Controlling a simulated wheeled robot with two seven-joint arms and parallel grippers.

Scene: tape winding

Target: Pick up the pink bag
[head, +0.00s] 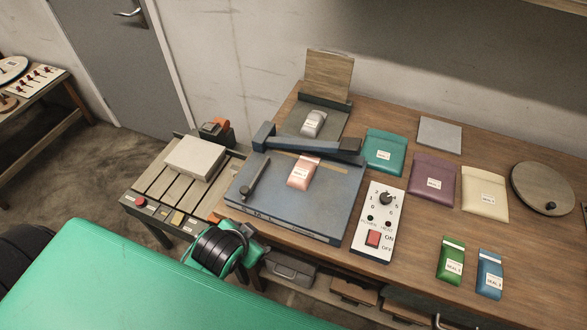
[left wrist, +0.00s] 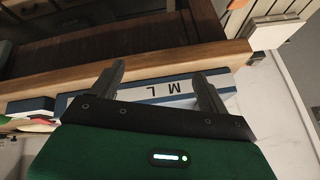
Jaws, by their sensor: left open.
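The pink bag (head: 300,177) lies flat on the blue bed of the sealing machine (head: 322,205), below its raised dark bar (head: 305,143), in the head view. It has a white label and a paler top edge. My left gripper (left wrist: 160,75) is open and empty in the left wrist view, its two fingers apart before a pale blue-edged strip marked M and L (left wrist: 168,88). I cannot make out the pink bag in that view. My right gripper is in neither view.
A control box (head: 378,222) with a knob and red switch stands right of the machine. Teal (head: 384,152), purple (head: 433,181) and cream (head: 484,192) bags lie beyond it. Green (head: 451,260) and blue (head: 489,273) packets lie at the table's front. A grey bag (head: 312,123) sits behind.

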